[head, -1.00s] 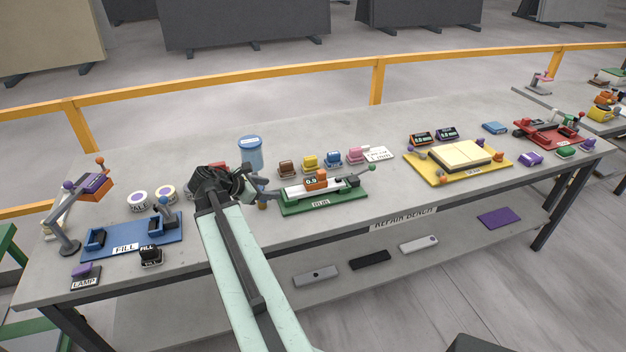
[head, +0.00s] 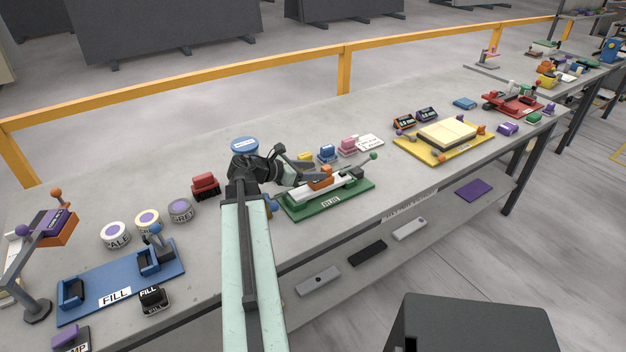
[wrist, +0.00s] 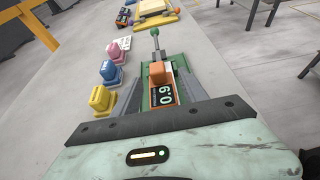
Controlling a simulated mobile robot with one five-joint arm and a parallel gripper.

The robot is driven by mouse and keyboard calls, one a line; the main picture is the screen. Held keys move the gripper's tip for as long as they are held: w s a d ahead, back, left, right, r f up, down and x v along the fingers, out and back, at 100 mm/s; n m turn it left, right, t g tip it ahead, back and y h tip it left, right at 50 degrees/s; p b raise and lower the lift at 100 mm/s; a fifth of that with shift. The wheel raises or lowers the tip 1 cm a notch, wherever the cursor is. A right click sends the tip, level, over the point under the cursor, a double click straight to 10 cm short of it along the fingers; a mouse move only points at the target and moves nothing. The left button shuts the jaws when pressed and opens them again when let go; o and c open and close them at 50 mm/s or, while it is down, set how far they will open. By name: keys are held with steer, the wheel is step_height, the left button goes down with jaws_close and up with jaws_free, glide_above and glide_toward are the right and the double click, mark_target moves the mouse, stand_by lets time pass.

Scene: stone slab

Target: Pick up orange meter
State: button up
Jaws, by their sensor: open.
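The orange meter (head: 320,183) sits on the white slab of the green fixture (head: 345,205) on the bench. In the wrist view the orange meter (wrist: 159,75) shows its dark display with white digits facing up. My gripper (head: 300,168) is open and empty at the left end of the fixture. In the wrist view my gripper (wrist: 158,92) has one grey finger on each side of the meter's line. I cannot tell whether the fingers touch anything.
Yellow, blue and pink blocks (head: 327,153) stand behind the fixture. A blue-lidded jar (head: 245,145) is behind my arm. A ball-topped lever (head: 373,157) rises at the fixture's right end. A yellow tray (head: 480,147) is farther right, with small meters (head: 404,121) behind it.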

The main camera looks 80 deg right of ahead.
mark_target(329, 170)
steer(key=shift+b+x, duration=0.45)
steer(key=shift+x, duration=0.65)
steer(key=b+x, duration=0.2)
steer(key=x, duration=0.3)
steer(key=shift+d+f, duration=0.2)
steer(key=shift+d, duration=0.1)
steer(key=shift+r, duration=0.1)
jaws_close()
